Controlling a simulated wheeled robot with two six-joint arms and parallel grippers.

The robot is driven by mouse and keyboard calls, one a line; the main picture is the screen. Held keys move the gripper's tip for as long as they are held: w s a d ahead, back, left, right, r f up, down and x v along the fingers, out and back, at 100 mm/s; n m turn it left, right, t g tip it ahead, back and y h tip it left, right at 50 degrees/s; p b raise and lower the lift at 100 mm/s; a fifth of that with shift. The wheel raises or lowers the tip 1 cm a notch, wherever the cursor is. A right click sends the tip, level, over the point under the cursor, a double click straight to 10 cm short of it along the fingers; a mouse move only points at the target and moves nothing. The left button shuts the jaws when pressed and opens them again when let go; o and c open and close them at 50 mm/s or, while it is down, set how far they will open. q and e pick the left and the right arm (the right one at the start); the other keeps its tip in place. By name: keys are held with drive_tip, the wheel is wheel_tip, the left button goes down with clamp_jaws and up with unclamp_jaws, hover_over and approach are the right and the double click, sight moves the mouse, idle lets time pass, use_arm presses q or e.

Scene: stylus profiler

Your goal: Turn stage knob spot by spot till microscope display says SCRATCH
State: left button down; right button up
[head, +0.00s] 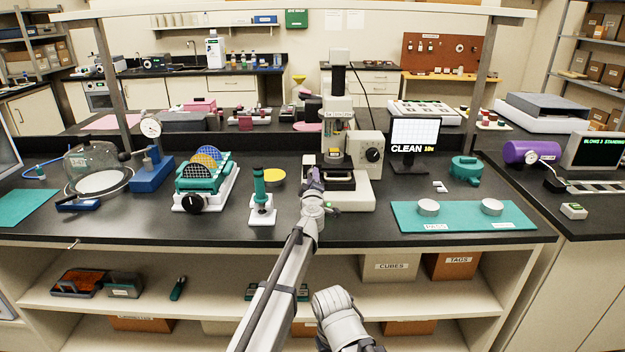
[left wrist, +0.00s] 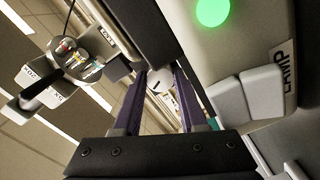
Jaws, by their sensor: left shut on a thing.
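The microscope (head: 338,115) stands upright at the middle of the bench, with its dark stage (head: 342,180) low at its front. My left gripper (head: 314,182) is at the left front of the stage. Its purple fingers (left wrist: 160,95) are shut on a small part there, which I take to be the stage knob; the fingers mostly hide it. The microscope display (head: 415,133) to the right reads CLEAN in white, with small yellow characters beside it. In the left wrist view the lens turret (left wrist: 85,55) and the base with a green light (left wrist: 213,11) show. My right gripper is not in view.
A white stand with a green tool (head: 261,200) and a green rack of wafers (head: 205,180) stand left of my left arm. A teal mat (head: 460,216) with two round pucks lies at right. A yellow disc (head: 274,176) lies close to the gripper's left.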

use_arm(q)
drive_tip(key=shift+n, duration=1)
